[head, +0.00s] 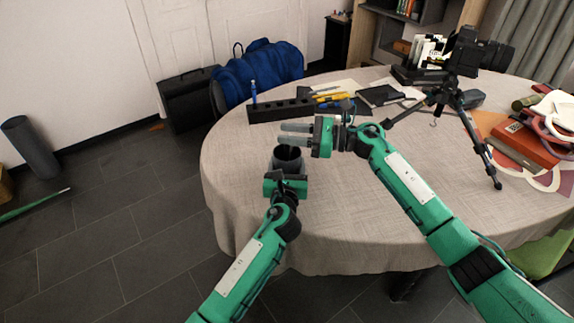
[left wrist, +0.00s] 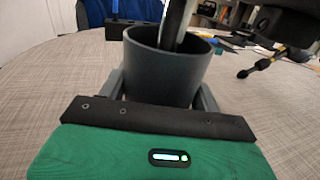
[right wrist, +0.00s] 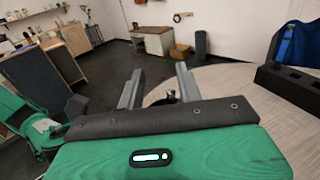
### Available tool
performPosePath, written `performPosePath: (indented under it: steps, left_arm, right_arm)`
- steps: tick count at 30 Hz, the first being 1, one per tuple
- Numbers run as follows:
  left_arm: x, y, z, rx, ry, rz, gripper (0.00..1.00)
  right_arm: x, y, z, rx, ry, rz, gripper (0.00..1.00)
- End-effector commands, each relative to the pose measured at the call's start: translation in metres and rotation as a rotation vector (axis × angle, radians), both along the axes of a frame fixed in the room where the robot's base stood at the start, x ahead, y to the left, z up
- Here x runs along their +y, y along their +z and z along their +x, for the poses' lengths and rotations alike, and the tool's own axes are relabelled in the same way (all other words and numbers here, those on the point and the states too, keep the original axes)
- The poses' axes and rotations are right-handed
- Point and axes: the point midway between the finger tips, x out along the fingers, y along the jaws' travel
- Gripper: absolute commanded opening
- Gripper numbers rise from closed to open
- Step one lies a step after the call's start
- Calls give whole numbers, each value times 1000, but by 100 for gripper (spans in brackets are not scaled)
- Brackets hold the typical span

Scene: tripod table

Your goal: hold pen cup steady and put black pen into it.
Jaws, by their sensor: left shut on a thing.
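The dark grey pen cup (head: 289,166) stands upright near the table's front left edge. My left gripper (head: 288,175) is shut around it, with a finger on each side of the cup (left wrist: 165,75) in the left wrist view. A dark, pen-like shaft with a lighter strip, seemingly the black pen (left wrist: 174,28), reaches down into the cup's mouth; its lower end is hidden. My right gripper (head: 284,134) is just above and behind the cup, its fingers apart. A small dark thing, perhaps the pen's top, shows between them in the right wrist view (right wrist: 172,97).
A black holder block (head: 280,110) with a blue pen (head: 253,91) stands behind my right gripper. A camera on a tripod (head: 462,60) stands at the back right. Books and a red box (head: 527,142) lie far right. The table's middle is bare.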

Motion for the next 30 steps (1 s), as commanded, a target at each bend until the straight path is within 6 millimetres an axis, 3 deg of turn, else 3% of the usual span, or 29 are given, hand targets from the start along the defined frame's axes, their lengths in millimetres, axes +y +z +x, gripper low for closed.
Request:
performPosePath:
  steps: [9, 15, 21, 29, 30]
  left_arm:
    - [0, 0, 0, 0, 0, 1, 37]
    - [0, 0, 0, 0, 0, 0, 37]
    - [0, 0, 0, 0, 0, 0, 37]
    - [0, 0, 0, 0, 0, 0, 37]
    - [0, 0, 0, 0, 0, 0, 72]
  right_arm:
    - [-66, -1, -9, 1, -3, -2, 36]
    - [-98, -1, -14, 0, -2, -1, 36]
    - [-109, -1, -16, 1, 0, 0, 36]
    - [-110, -1, -16, 1, -1, 0, 36]
    - [-110, -1, -16, 1, -1, 0, 36]
